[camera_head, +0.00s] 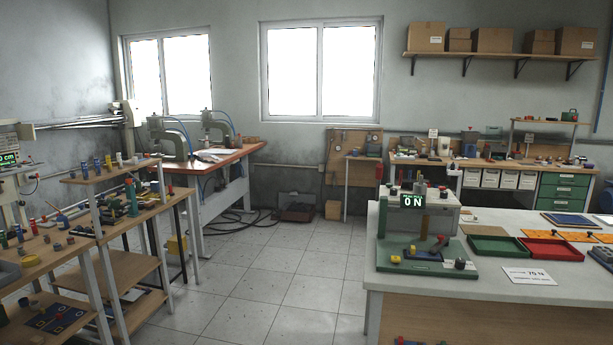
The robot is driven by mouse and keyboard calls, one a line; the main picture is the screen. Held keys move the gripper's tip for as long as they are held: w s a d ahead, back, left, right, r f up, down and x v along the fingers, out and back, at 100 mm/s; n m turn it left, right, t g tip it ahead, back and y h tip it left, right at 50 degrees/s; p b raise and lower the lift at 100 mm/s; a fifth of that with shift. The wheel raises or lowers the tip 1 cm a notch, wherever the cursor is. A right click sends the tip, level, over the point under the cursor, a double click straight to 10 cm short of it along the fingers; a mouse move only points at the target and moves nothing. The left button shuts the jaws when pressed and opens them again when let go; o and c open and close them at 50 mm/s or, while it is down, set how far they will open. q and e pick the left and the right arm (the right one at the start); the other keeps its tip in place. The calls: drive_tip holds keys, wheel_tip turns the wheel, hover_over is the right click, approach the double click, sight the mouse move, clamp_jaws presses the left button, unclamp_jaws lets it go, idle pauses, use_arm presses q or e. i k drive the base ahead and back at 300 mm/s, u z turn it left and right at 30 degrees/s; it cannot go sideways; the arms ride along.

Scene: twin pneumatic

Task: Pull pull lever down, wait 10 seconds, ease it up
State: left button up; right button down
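I cannot make out for certain which part is the pull lever. On the white-topped table (340,340) at the right stands a test stand with a green base (408,268) and a grey box. A display (412,201) on it reads 0 N. A brown upright piece (423,230) and a dark knob (460,264) sit on the stand. At the back left, two grey-green C-shaped presses (176,139) (217,124) with blue hoses stand on a red-edged table (240,152). Neither of my grippers is in view.
Wooden benches (125,211) with many small parts fill the left side. A tiled floor aisle (270,285) runs clear between them and the white-topped table. A green tray (497,250), a red tray (550,250) and a 75 N card (529,276) lie on that table.

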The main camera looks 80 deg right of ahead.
sight(379, 167)
drive_tip(key=u, duration=1.4)
drive_tip(key=i, duration=0.1)
drive_tip(key=z, duration=2.85)
drive_tip(key=i, duration=0.3)
drive_tip(key=z, duration=2.15)
drive_tip(key=k, duration=0.5)
drive_tip(key=z, duration=0.45)
drive_tip(key=i, duration=1.65)
drive_tip(key=u, duration=0.45)
